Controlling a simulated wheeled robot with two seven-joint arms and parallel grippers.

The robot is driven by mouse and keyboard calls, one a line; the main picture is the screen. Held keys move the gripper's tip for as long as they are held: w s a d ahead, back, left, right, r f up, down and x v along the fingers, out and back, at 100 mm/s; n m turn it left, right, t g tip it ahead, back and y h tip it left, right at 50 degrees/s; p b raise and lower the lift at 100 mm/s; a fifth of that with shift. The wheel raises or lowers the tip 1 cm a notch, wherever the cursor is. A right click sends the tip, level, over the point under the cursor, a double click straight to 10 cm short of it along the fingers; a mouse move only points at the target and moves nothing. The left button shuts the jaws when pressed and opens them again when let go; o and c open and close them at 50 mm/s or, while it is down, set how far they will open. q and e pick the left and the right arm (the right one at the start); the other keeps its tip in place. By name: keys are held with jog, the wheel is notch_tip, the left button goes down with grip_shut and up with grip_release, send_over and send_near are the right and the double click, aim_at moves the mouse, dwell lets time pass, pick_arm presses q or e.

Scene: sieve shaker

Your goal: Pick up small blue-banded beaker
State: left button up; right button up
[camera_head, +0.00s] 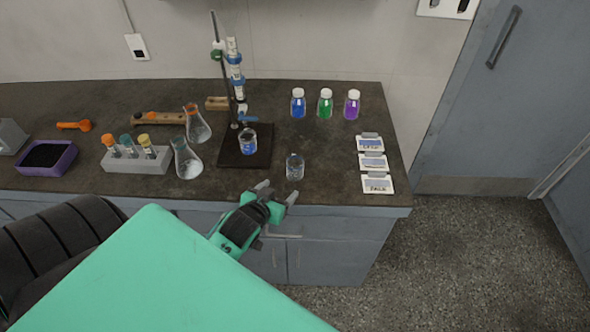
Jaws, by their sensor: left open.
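A small beaker with blue on its side (248,142) stands upright on the dark base plate of a stand (262,157). Whether the blue is a band or the contents is hard to tell at this size. A second, clear beaker (295,167) stands on the counter to its right, nearer the front edge. My left gripper (277,190) is open and empty at the counter's front edge. It is apart from both beakers, in front of the stand and left of the clear beaker's front. My right gripper is not in view.
A tall rod with a clamped glass tube (236,72) rises behind the blue beaker. Two flasks (187,160) stand left of the stand. A tube rack (136,159) is further left. Capped bottles (325,104) and labelled cards (372,162) are right. Bare counter (328,160) lies between.

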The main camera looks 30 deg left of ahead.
aim_at(292, 173)
pick_arm(q)
jog(key=x, duration=0.2)
jog(key=p+x, duration=0.1)
jog(key=x, duration=0.2)
jog(key=r+x, duration=0.1)
jog(key=x, duration=0.1)
jog(key=shift+w+a+f, duration=0.15)
jog(key=shift+w+a, duration=0.05)
jog(key=shift+w, duration=0.3)
jog(key=shift+w+a+f+p, duration=0.1)
jog(key=shift+w+f+p, duration=0.2)
jog(key=shift+w, duration=0.1)
jog(key=shift+w+a+r+p, duration=0.1)
jog(key=shift+w+p, duration=0.3)
jog(key=shift+w, duration=0.15)
jog(key=p+x, duration=0.1)
jog(key=x, duration=0.2)
jog(key=shift+w+a+r, duration=0.1)
jog(key=shift+w, duration=0.05)
jog(key=shift+w+f, duration=0.3)
jog(key=shift+w, duration=0.15)
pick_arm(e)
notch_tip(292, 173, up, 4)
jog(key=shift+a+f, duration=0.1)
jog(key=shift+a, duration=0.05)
pick_arm(q)
jog(key=shift+c, duration=0.2)
